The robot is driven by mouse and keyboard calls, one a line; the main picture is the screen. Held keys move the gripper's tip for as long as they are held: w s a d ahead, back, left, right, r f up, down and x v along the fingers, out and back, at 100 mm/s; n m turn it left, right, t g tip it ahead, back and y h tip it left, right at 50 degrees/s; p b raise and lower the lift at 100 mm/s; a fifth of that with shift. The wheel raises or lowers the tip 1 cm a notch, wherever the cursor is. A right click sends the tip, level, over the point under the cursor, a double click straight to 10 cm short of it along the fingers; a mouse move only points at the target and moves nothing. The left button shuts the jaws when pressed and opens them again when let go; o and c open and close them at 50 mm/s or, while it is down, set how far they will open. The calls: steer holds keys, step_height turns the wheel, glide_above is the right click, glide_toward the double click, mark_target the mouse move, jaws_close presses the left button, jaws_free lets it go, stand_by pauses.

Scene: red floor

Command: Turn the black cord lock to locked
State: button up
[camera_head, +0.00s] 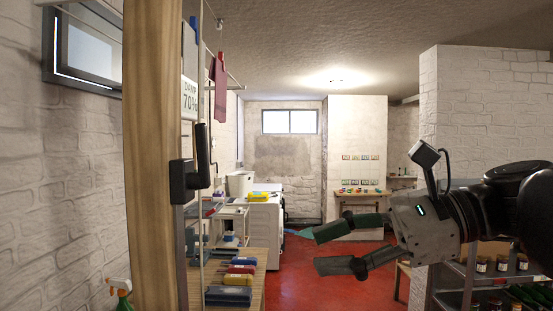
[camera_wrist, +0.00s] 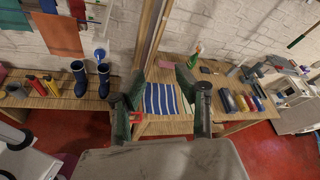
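The black cord lock (camera_head: 185,180) is mounted on the side of a wooden post (camera_head: 150,150) in the head view. It has a block-like body and an upright lever (camera_head: 202,155) on its right side. My gripper (camera_head: 318,250) is well to the right of the lock and lower, apart from it, with its two fingers spread and nothing between them. In the wrist view my gripper (camera_wrist: 160,82) is also open, above a bench with a blue-and-white striped cloth (camera_wrist: 160,99). I cannot make out the lock in the wrist view.
A wooden bench (camera_head: 258,262) with colored boxes (camera_head: 235,280) stands right of the post. Cloths hang above it (camera_head: 219,85). In the wrist view, blue boots (camera_wrist: 78,78) stand on the left bench. Red floor (camera_head: 330,285) is open below my gripper.

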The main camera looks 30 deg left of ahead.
mark_target(207, 140)
steer(key=a+r+m+g+y+p, duration=0.1)
steer(key=a+r+g+y+p, duration=0.2)
steer(key=r, duration=1.1)
steer(key=shift+g+h, duration=0.3)
steer(key=shift+g, duration=0.4)
steer(key=p+x, duration=0.2)
steer(key=x, duration=1.2)
steer(key=shift+a, duration=0.25)
jaws_close()
